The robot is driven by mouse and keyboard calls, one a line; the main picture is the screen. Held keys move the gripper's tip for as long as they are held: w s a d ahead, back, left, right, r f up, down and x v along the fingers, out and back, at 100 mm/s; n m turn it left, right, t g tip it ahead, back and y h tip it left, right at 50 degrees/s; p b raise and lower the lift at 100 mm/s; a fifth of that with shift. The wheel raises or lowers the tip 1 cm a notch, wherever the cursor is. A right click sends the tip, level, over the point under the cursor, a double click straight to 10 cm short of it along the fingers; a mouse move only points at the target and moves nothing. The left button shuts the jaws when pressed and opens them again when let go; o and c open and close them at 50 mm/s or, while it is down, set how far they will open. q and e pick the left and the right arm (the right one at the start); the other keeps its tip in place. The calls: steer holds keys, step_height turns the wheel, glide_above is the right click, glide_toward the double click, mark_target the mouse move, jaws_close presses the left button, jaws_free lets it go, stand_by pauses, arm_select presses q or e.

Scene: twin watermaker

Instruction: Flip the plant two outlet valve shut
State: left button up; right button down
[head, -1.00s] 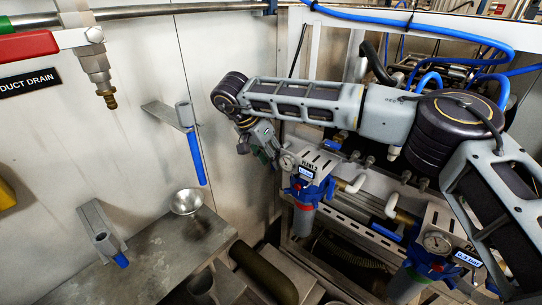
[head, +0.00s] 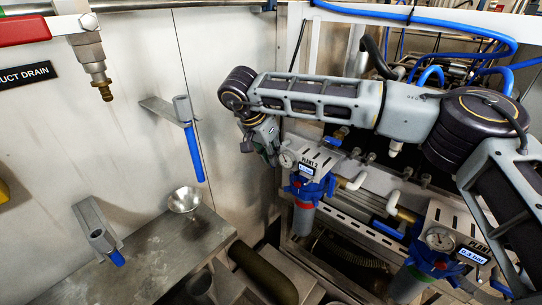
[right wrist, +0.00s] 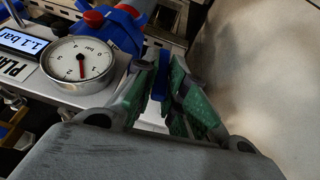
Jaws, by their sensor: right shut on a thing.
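The plant two panel (head: 318,158) shows in the head view with its gauge (head: 286,160) and blue filter head. In the right wrist view, the gauge (right wrist: 78,65) sits beside a display reading about 1.1 bar. My right gripper (head: 270,152) is at the panel's left side, close to the wall. In the right wrist view, the green-padded fingers of my right gripper (right wrist: 170,88) are shut on a narrow blue lever (right wrist: 159,58), which looks like the outlet valve handle. The valve body is mostly hidden behind the fingers. My left gripper is not in view.
A second panel (head: 441,218) with a gauge stands at the lower right. A metal bench (head: 172,250) with a small funnel (head: 184,199) is at the left. A pale wall stands close beside my right gripper, leaving little room there.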

steer(key=c, duration=1.5)
jaws_free()
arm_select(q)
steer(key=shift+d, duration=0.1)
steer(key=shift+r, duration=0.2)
